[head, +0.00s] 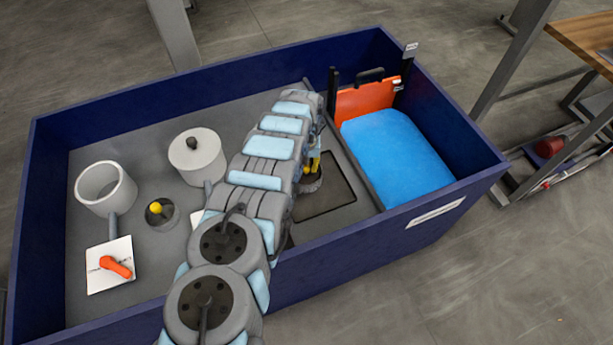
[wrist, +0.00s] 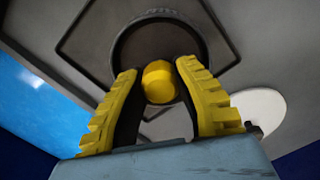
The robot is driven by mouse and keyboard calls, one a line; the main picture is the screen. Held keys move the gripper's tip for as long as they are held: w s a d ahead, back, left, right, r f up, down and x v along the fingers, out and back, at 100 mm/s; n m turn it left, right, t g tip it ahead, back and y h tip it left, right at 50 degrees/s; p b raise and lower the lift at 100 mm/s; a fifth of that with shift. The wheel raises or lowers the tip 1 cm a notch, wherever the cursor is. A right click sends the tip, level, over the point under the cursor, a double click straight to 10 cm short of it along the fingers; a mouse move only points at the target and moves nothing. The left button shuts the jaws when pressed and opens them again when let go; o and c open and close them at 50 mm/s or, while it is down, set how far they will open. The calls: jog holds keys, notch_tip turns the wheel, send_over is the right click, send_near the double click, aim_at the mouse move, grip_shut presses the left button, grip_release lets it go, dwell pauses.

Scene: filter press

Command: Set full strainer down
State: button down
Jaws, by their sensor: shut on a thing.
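My gripper (head: 313,163) is over the right-middle part of the blue bin, partly hidden by my arm in the head view. In the wrist view its yellow fingers (wrist: 158,72) are closed on both sides of a yellow knob (wrist: 159,86). The knob belongs to a dark round strainer (wrist: 125,48), whose rim also shows below the gripper in the head view (head: 311,184). The strainer is at the dark square patch (head: 335,198) of the bin floor. I cannot tell whether it touches the floor, and its contents are not visible.
Blue liquid (head: 395,155) fills the right compartment, beside an orange gate (head: 366,100). An open white cylinder (head: 105,188), a lidded one (head: 197,157), another yellow-knobbed round piece (head: 161,213) and a white plate with an orange handle (head: 110,267) are at left. Blue walls (head: 200,75) surround everything.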

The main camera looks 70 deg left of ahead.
aim_at(306, 173)
jog(key=shift+a+f+b, duration=0.1)
jog(key=shift+f+b, duration=1.9)
jog(key=shift+f, duration=0.45)
jog(key=shift+f, duration=0.2)
jog(key=c, duration=0.9)
grip_release()
jog(key=shift+r, duration=0.1)
notch_tip(306, 173, up, 7)
jog(key=p, duration=0.5)
jog(key=shift+w+a, duration=0.1)
jog(key=shift+r+p, duration=0.65)
jog(key=shift+r, duration=1.9)
jog(key=shift+a, duration=0.1)
